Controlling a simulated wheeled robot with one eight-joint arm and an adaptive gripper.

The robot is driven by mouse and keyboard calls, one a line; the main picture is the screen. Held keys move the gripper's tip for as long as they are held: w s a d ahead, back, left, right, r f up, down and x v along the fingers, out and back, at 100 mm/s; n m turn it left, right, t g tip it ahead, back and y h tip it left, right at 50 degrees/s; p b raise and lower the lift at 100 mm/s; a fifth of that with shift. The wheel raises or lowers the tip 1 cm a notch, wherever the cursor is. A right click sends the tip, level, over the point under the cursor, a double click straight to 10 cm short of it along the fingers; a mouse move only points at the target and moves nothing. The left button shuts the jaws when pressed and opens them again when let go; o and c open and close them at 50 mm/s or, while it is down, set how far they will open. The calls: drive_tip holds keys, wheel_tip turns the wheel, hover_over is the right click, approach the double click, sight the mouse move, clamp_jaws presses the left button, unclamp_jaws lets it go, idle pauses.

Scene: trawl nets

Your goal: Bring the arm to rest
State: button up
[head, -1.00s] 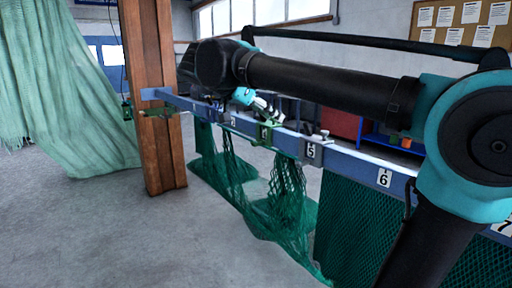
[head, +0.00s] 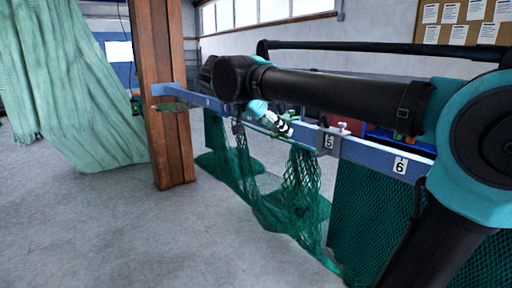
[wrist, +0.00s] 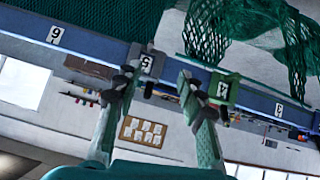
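My arm reaches across the head view from the right, and my gripper (head: 284,126) hangs at its far end in front of the blue rail (head: 375,153). In the wrist view my gripper (wrist: 160,78) has its two fingers spread apart with nothing between them. Beyond the fingertips are the grey number 5 clamp (wrist: 146,63) and the green number 4 clamp (wrist: 222,88) on the rail. I cannot tell whether a finger touches either clamp. In the head view the arm and gripper hide part of the rail and the number 4 clamp.
Green nets (head: 300,200) hang from the rail and trail on the floor. A brown wooden post (head: 170,130) stands at the rail's far end, with a pale green net curtain (head: 80,80) to its left. The grey floor (head: 90,230) at front left is clear.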

drive_tip(key=s+d+f+n+g+y, duration=0.1)
drive_tip(key=d+f+n+g+y, duration=0.35)
drive_tip(key=f, duration=1.05)
drive_tip(key=s+d+f+n+t+y, duration=0.1)
drive_tip(key=s+f, duration=0.3)
drive_tip(key=f, duration=0.4)
drive_tip(key=s+d+f+n+t+y, duration=0.1)
drive_tip(key=s+d+f, duration=0.3)
drive_tip(key=f, duration=0.5)
drive_tip(key=s+d+f+n+t+y, duration=0.1)
drive_tip(key=s+d+f+n+y, duration=0.1)
drive_tip(key=s+f, duration=0.3)
wheel_tip(320, 180, down, 4)
drive_tip(key=shift+s+d+f+n, duration=0.15)
drive_tip(key=shift+s+d+n, duration=0.15)
drive_tip(key=shift+d+n, duration=0.3)
